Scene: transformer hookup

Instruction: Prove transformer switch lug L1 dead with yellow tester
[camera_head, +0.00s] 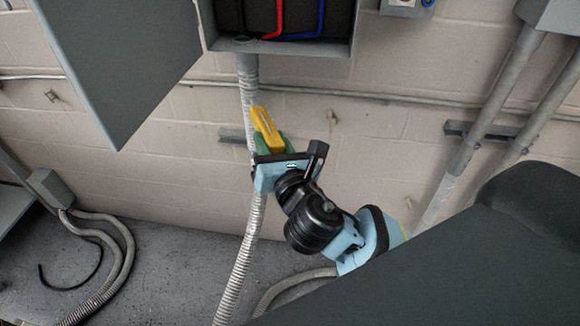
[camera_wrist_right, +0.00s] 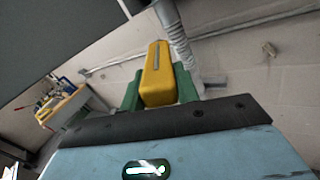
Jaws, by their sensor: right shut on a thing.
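The yellow tester (camera_head: 266,129) is in my right gripper (camera_head: 268,142), below the open switch box (camera_head: 285,47) on the wall. In the right wrist view the tester (camera_wrist_right: 158,76) stands between the two green fingers of the right gripper (camera_wrist_right: 158,92), which are shut on it. Its far end points up and away from the wrist. Black, red and blue wires show in the bottom of the box. The lugs are out of view above the picture edge, so L1 cannot be seen. The tester is apart from the box. My left gripper is not in view.
The open grey door (camera_head: 125,60) hangs at the left of the box. A flexible conduit (camera_head: 247,235) runs down from the box behind my gripper. Grey pipes (camera_head: 480,110) stand at the right. A yellow-topped bench (camera_wrist_right: 62,105) with tools shows in the right wrist view.

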